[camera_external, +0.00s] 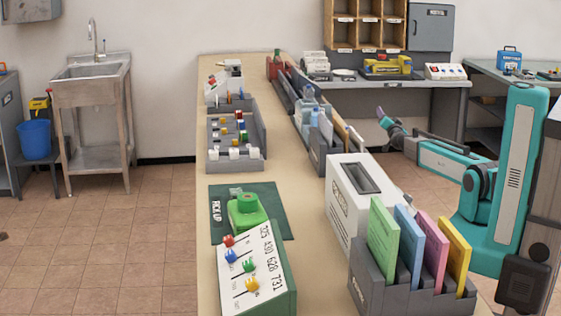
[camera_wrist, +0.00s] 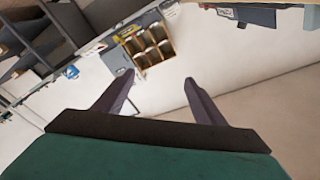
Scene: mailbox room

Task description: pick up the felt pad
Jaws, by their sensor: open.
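A flat dark green mat (camera_external: 276,222) marked PICK UP lies on the long counter, in the lower middle of the external view. It may be the felt pad, but I cannot tell for sure. A bright green object (camera_external: 246,211) with a raised top sits on it. My gripper (camera_external: 384,117) is far off, beyond and to the right of the mat, out past the counter's right side. In the wrist view my gripper (camera_wrist: 160,77) has its two fingers spread with nothing between them. The wrist view shows no mat.
A white panel with coloured knobs (camera_external: 259,262) stands just in front of the mat. A white slotted box (camera_external: 353,207) and a grey rack of coloured cards (camera_external: 369,283) stand to its right. A grey tray (camera_external: 257,138) is behind it. Cubbyholes (camera_wrist: 150,45) show in the wrist view.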

